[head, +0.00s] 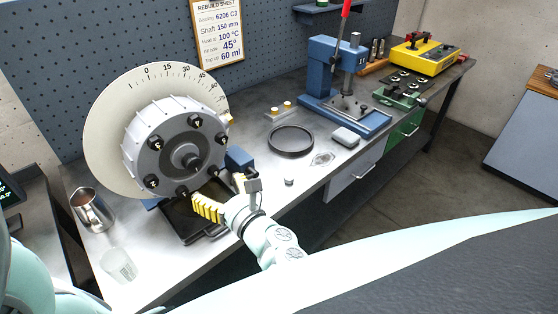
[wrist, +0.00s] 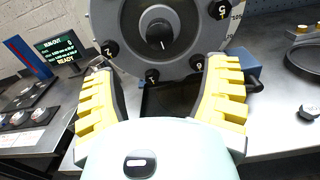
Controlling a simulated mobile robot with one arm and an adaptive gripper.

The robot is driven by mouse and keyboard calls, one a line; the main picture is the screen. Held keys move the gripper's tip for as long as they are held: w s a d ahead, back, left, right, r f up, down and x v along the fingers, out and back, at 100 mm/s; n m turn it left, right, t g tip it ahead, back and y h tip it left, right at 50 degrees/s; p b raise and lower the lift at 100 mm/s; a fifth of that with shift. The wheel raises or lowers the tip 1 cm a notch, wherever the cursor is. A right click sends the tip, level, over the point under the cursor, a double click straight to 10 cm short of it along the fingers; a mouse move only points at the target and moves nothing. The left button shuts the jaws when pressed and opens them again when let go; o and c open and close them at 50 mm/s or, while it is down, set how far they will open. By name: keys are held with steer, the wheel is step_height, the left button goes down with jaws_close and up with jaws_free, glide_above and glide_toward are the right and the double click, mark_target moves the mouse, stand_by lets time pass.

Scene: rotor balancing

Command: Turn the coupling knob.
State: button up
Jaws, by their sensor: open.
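The coupling knob appears to be the dark round knob (head: 190,161) at the centre of the grey rotor (head: 150,150). In the wrist view the knob (wrist: 158,32) has a white mark near its bottom and sits near the top of the picture. Numbered dark bolts ring it on the rotor face. My gripper (head: 208,207) is in front of and below the rotor, apart from the knob. In the wrist view my gripper (wrist: 163,72) has its yellow-padded fingers spread wide with nothing between them. The knob lies beyond and above the fingertips.
A pale dial (head: 105,130) with a degree scale stands behind the rotor. A black tray (head: 180,232) lies below it. A metal jug (head: 91,209) and a clear beaker (head: 118,264) stand at left. A dark ring (head: 291,153) and blue press (head: 322,70) are at right.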

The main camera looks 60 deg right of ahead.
mark_target(195, 167)
steer(key=p+x, duration=0.1)
steer(key=x, duration=1)
steer(key=shift+w, duration=0.1)
steer(key=shift+f, duration=0.1)
steer(key=c, duration=1.2)
